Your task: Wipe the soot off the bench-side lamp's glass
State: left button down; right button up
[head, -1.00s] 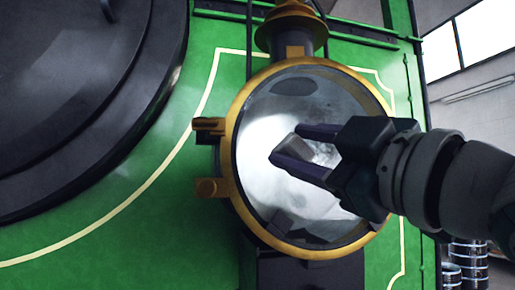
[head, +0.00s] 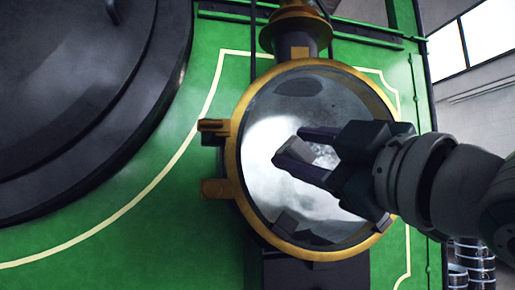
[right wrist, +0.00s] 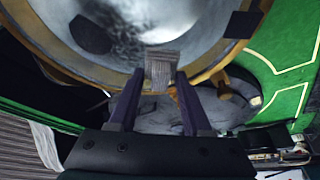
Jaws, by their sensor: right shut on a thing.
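The lamp (head: 236,165) has a round brass rim and a large glass (head: 270,190) on the green front. The glass is bright and whitish in the middle, with grey smudges and a few dark patches; I cannot tell which are soot and which reflections. My right gripper (head: 292,148) is in front of the glass, shut on a small grey ribbed pad (right wrist: 162,70). In the right wrist view the pad is between the fingertips, against or very close to the glass; contact is unclear. My left gripper is not in view.
A dark round boiler door (head: 85,100) fills the left. Brass lugs (head: 214,188) stick out from the lamp's left side, and a brass chimney (head: 295,30) tops it. Metal cans (head: 472,262) stand at the lower right.

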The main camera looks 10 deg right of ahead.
jog(key=shift+w, duration=0.7)
jog(key=shift+d, duration=0.1)
